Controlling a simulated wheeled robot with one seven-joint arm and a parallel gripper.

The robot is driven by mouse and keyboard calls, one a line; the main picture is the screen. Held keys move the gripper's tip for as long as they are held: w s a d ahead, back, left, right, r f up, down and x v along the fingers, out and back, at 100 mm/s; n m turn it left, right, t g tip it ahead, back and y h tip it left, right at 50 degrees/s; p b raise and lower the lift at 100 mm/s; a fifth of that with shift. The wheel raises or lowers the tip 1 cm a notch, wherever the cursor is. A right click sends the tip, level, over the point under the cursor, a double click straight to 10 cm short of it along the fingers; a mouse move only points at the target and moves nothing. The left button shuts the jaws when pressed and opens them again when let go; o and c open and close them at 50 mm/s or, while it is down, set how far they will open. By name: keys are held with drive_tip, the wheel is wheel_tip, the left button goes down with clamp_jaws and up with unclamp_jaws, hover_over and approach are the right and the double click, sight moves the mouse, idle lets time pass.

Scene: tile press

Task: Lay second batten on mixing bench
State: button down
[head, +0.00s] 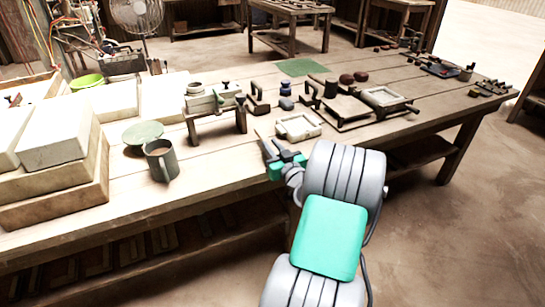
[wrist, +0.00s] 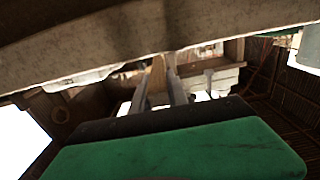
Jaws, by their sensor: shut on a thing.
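The mixing bench appears to be the long pale plank table (head: 225,170) that runs across the head view. My gripper (head: 268,147) is at its front side, near the middle. It is shut on a thin wooden strip, likely the batten (head: 262,133), which points up and away from the fingers. In the wrist view the batten (wrist: 158,72) shows between the two grey fingers of my gripper (wrist: 160,88). Most of it is hidden by the fingers. I cannot tell whether it touches the bench, and no other batten can be made out clearly.
A white tray (head: 299,126) lies just right of my gripper. A small stand (head: 215,118), a mug (head: 161,160) and a green plate (head: 143,132) are to the left. Pale blocks (head: 60,135) crowd the left end. Bare planks lie between mug and gripper.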

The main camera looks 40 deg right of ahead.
drive_tip(key=shift+f+b, duration=0.3)
drive_tip(key=shift+f, duration=1.2)
drive_tip(key=shift+f, duration=0.25)
drive_tip(key=c, duration=1.3)
unclamp_jaws()
drive_tip(key=shift+r, duration=0.1)
drive_tip(key=shift+r, duration=0.1)
